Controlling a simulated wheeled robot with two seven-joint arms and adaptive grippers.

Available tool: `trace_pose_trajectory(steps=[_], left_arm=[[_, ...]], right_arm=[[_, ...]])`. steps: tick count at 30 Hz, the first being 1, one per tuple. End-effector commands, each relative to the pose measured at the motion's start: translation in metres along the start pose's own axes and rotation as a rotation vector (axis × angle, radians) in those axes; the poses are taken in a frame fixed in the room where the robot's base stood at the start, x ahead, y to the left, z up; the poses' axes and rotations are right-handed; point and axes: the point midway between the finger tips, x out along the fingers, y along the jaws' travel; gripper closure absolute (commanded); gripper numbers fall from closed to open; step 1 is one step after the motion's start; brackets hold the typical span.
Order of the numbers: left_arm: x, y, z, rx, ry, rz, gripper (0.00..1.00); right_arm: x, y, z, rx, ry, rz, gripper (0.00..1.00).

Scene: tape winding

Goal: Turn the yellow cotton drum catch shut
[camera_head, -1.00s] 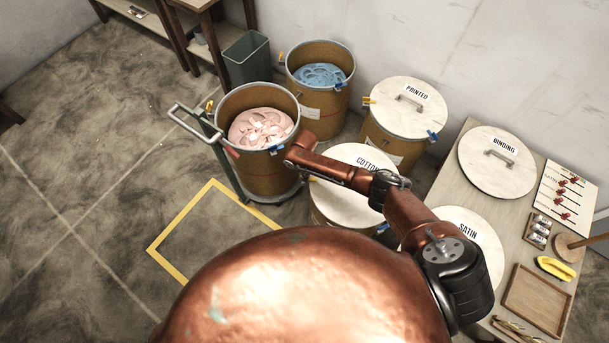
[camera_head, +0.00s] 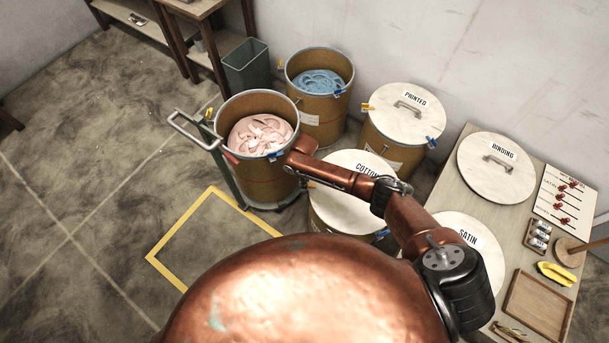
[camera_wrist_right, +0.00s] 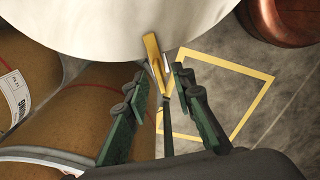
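The cotton drum (camera_head: 345,205), under a white lid lettered COTTON, stands in the middle of the head view, partly behind my right arm. Its lid (camera_wrist_right: 130,25) fills the top of the right wrist view. The yellow catch (camera_wrist_right: 153,52) hangs at the lid's edge, beside small metal parts. My right gripper (camera_wrist_right: 160,80) is open, with its green fingers apart on either side of the catch's lower end. I cannot tell whether they touch it. In the head view the right gripper is hidden by my arm. My left gripper is not in view.
An open drum of pink material (camera_head: 258,165) stands on a handled trolley close left of my right wrist. A blue-filled drum (camera_head: 320,82) and the printed drum (camera_head: 402,125) stand behind. A table (camera_head: 462,172) is at right. Floor inside the yellow outline (camera_head: 185,222) is clear.

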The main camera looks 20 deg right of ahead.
Motion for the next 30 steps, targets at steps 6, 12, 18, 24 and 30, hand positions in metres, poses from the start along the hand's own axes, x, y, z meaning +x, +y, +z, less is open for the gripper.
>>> trace_pose_trajectory(steps=[6,12,18,24,30], left_arm=[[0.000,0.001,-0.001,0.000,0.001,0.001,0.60],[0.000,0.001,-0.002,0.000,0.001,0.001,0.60],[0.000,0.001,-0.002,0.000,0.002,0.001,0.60],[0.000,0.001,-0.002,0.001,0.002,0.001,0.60],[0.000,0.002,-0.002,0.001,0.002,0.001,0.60]], right_arm=[[-0.043,0.001,0.000,-0.002,0.002,0.002,0.77],[-0.082,0.000,0.001,-0.001,0.000,0.001,0.77],[-0.104,-0.001,0.001,0.001,-0.001,-0.001,0.77],[-0.108,-0.001,0.001,0.001,-0.001,-0.001,0.77],[-0.108,-0.001,0.001,0.001,-0.002,-0.001,0.77]])
